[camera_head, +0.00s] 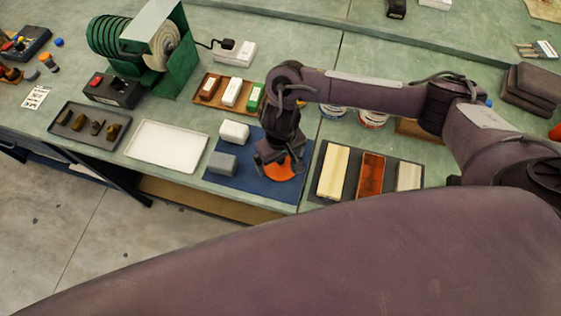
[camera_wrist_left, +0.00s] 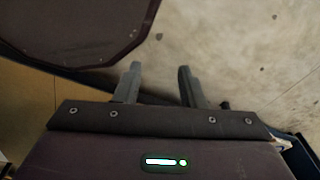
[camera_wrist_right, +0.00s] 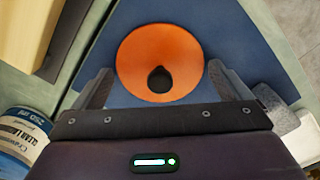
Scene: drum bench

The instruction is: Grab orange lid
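The orange lid (camera_head: 284,168) lies on the blue mat (camera_head: 250,184) in the head view, partly hidden under my right gripper (camera_head: 275,158). In the right wrist view the orange lid (camera_wrist_right: 160,62) is a round disc with a dark knob at its middle. My right gripper (camera_wrist_right: 158,85) is open above the lid, with one finger on each side of it; I cannot tell whether they touch it. My left gripper (camera_wrist_left: 160,85) shows only in the left wrist view, open and empty, with the floor behind it.
A white block (camera_head: 234,132) and a grey block (camera_head: 222,163) lie on the mat's left part. A dark tray (camera_head: 345,188) with several bars is to the right. A white tray (camera_head: 166,146) is to the left. Cans (camera_head: 372,119) stand behind my right arm.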

